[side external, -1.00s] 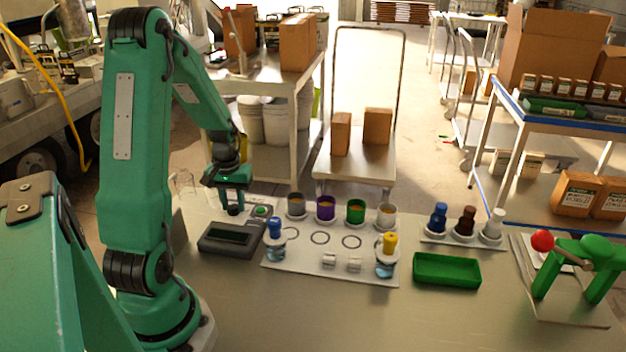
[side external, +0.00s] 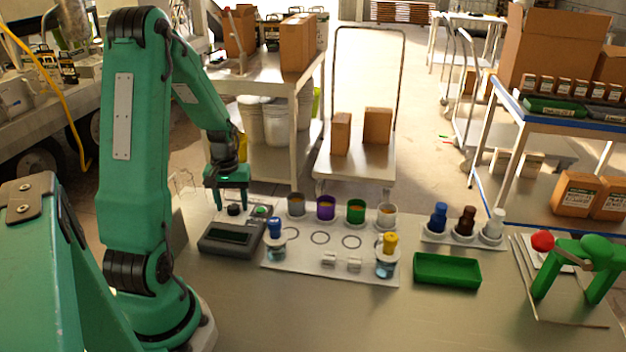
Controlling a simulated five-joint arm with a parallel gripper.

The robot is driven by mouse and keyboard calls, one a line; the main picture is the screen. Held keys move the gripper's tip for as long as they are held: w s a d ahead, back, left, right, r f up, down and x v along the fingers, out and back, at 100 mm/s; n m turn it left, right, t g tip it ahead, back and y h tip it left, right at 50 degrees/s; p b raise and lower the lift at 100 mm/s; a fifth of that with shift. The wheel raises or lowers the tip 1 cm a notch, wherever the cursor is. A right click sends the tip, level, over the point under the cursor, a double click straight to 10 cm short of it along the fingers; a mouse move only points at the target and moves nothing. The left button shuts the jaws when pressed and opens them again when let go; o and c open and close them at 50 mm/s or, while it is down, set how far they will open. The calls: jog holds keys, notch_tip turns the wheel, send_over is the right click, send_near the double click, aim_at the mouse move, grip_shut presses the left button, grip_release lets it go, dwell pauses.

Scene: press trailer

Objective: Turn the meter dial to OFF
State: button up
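The meter (side external: 228,241) is a dark grey box with a display, lying on the table in front of my arm. Its dark round dial (side external: 234,210) is on the part farther from the camera, with a small green spot (side external: 260,211) to its right. My green gripper (side external: 232,202) points down over the dial. Its fingers are apart, one on each side of the dial as seen here. I cannot tell whether they touch it. The dial's pointer and markings are too small to read.
A white board (side external: 330,262) with blue-topped and yellow-topped jars stands right of the meter. Several coloured cups line its back edge. A green tray (side external: 447,269) and a green press with a red knob (side external: 542,240) are farther right. The table front is clear.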

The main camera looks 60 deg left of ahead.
aim_at(234, 206)
jog(key=shift+r, duration=0.1)
jog(key=shift+r, duration=3.85)
jog(key=shift+d, duration=0.1)
jog(key=shift+w+d+r, duration=0.1)
jog(key=shift+d+r, duration=0.05)
jog(key=shift+d, duration=0.05)
jog(key=d+r+m+t, duration=0.1)
jog(key=d+r+m, duration=0.2)
jog(key=d, duration=0.6)
jog(key=s+d+r+m+t, duration=0.1)
jog(key=d+r+m, duration=0.3)
jog(key=d, duration=0.5)
jog(key=s+d+r+m+t, duration=0.1)
jog(key=d+r+m+t, duration=0.2)
jog(key=d, duration=0.6)
jog(key=shift+s+r+m, duration=0.2)
jog(key=shift+r+m, duration=0.5)
jog(key=shift+r, duration=0.7)
